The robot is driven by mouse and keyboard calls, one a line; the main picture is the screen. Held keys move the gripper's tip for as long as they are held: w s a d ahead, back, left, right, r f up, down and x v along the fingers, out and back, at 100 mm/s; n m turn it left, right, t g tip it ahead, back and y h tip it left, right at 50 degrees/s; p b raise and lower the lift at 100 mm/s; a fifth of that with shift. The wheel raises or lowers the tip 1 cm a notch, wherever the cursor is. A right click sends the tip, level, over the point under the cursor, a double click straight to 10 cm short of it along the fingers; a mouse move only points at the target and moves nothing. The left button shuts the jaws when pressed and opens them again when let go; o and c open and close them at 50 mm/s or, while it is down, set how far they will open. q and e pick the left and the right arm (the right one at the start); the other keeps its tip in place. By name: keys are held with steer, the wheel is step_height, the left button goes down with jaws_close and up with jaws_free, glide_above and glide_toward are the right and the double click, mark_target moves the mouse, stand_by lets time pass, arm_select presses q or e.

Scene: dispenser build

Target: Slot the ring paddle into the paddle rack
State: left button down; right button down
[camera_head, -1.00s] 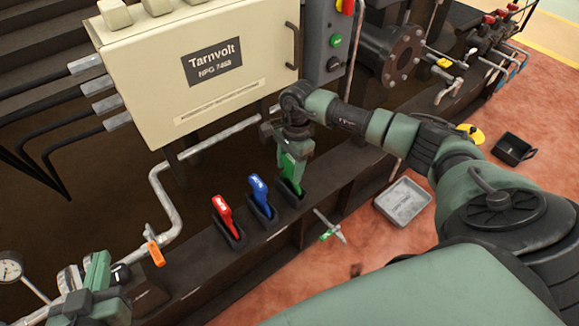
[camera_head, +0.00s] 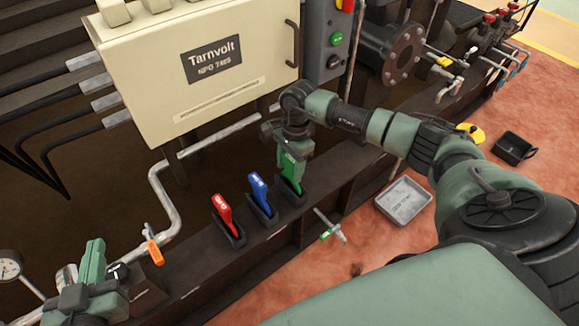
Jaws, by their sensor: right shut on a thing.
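My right gripper (camera_head: 291,160) points down at the row of black holders and is shut on a bright green handled piece (camera_head: 290,186), which stands in or just over the right-hand holder (camera_head: 293,200). The gripper hides its top, and I cannot tell how deep it sits. A blue piece (camera_head: 259,190) and a red piece (camera_head: 224,212) stand tilted in the holders to its left. No ring shape shows on these pieces. My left gripper (camera_head: 92,290) is at the lower left, away from the row; its fingers are not clear.
The holders stand on a dark beam (camera_head: 190,262). A cream cabinet (camera_head: 215,90) is behind them. A pipe with an orange tag (camera_head: 154,251) runs to the left. A grey tray (camera_head: 404,201) and a black bin (camera_head: 514,148) lie on the red floor. A green-handled valve (camera_head: 328,233) juts from the beam front.

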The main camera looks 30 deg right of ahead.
steer(key=shift+r, duration=0.1)
jaws_free()
stand_by(0.3)
